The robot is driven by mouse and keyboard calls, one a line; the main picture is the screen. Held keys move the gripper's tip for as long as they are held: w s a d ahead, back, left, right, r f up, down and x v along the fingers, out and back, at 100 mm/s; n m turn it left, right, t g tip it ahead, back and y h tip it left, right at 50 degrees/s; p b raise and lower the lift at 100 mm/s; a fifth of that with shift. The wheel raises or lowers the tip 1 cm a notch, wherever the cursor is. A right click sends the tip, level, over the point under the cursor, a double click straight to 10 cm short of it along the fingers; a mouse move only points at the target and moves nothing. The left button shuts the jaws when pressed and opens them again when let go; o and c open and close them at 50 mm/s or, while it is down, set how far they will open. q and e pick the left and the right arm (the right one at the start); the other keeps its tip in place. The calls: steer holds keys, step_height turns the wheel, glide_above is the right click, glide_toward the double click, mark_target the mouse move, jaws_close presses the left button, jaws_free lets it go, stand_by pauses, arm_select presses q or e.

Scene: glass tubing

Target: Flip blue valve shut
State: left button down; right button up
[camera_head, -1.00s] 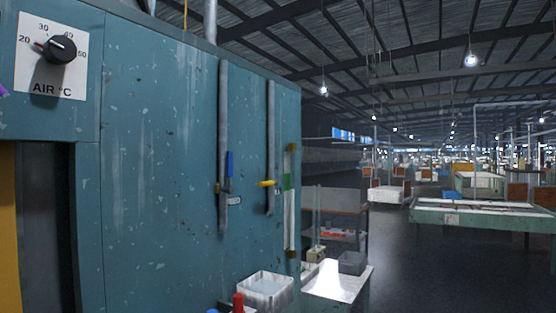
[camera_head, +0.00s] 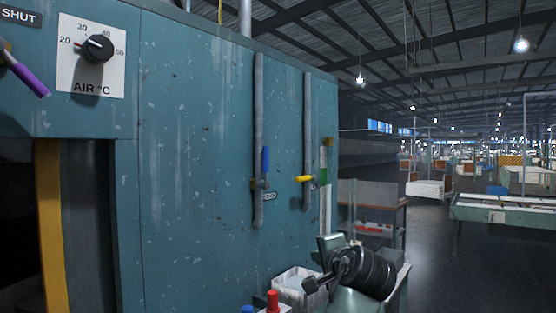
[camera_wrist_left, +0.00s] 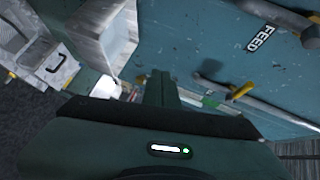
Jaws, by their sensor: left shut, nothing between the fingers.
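The blue valve handle (camera_head: 266,160) stands upright, in line with its grey vertical pipe (camera_head: 259,110) on the teal panel. A yellow valve handle (camera_head: 305,179) lies crosswise on the pipe to its right; it also shows in the left wrist view (camera_wrist_left: 240,92). My left gripper (camera_head: 328,242) is low and to the right of the blue handle, apart from it. In the left wrist view its teal fingers (camera_wrist_left: 160,88) are together with nothing between them. I cannot make out the blue handle in the wrist view. My right gripper is not in view.
A dial (camera_head: 97,48) marked AIR °C is at upper left, with a purple handle (camera_head: 28,74) beside it. A white bin (camera_head: 296,285) and a red-topped object (camera_head: 272,301) stand below the pipes. A FEED label (camera_wrist_left: 262,38) shows in the wrist view. Open floor lies right.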

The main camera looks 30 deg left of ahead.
arm_select(q)
steer(key=s+r+y, duration=0.2)
steer(key=r, duration=0.9)
steer(key=s+a+r+y, duration=0.1)
steer(key=r+y, duration=0.1)
steer(key=r, duration=0.9)
steer(key=shift+s+a+r, duration=0.15)
steer(key=shift+s+r, duration=0.2)
steer(key=shift+s, duration=0.05)
steer(key=p+x, duration=0.7)
steer(key=x, duration=0.4)
steer(key=s, duration=0.2)
steer(key=s+p, duration=0.1)
steer(key=s, duration=0.1)
steer(key=shift+s+a+f, duration=0.2)
steer(key=shift+s, duration=0.15)
